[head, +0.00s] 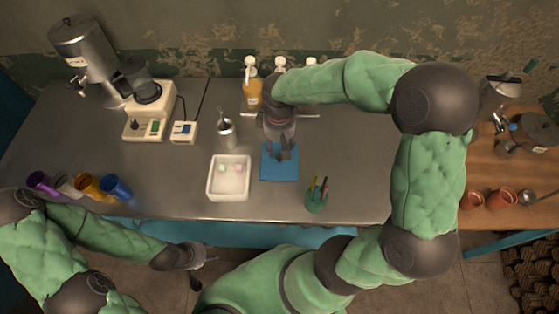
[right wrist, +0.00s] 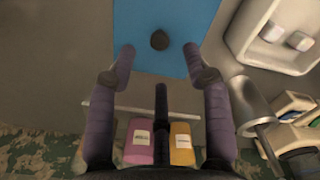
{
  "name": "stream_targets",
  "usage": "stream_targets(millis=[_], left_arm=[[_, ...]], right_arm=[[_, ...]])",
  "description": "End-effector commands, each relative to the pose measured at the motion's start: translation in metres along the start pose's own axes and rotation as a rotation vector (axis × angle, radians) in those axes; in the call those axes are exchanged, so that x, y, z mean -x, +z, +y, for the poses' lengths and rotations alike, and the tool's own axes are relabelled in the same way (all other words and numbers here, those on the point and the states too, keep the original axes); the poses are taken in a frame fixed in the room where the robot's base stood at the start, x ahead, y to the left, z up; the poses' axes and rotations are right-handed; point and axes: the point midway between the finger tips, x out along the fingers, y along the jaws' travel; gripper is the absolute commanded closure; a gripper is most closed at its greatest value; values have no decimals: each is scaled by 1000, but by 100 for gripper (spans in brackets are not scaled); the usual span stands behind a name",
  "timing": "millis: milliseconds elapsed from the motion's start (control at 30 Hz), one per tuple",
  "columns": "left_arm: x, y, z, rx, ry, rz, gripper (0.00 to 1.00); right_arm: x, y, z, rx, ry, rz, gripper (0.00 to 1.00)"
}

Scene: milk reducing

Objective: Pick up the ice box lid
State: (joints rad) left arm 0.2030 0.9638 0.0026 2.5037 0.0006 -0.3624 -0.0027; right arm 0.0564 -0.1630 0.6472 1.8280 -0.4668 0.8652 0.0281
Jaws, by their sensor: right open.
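The ice box lid (head: 270,174) is a flat blue square lying on the grey table, right of the white ice box (head: 229,197). In the right wrist view the lid (right wrist: 135,22) has a dark round knob (right wrist: 160,40). My right gripper (head: 283,152) is over the lid and partly hides it. Its fingers (right wrist: 159,50) are open and empty, with the knob between and slightly beyond the tips in that view. The ice box is open and holds pale cubes. My left gripper (head: 200,266) hangs in front of the table, away from the lid; its opening is unclear.
A metal cup (head: 227,133) stands behind the ice box. A green holder with sticks (head: 317,197) is right of the lid. Bottles, including a yellow one (head: 253,95), stand behind. Coloured cups (head: 88,184) lie at left. Table space between cups and ice box is clear.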

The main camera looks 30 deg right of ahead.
Motion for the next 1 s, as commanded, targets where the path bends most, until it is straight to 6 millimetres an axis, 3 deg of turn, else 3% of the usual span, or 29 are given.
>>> stream_targets(millis=[267,533,800,1000], left_arm=[[-7,-1,-2,0,0,1,60],[-21,-1,-7,0,0,1,60],[-21,-1,-7,-1,0,1,60],[-21,-1,-7,0,0,1,60]], right_arm=[[-17,1,0,-1,-1,-1,50],[-54,2,0,0,0,-1,50],[-56,1,0,0,0,1,50],[-56,2,0,0,0,1,100]])
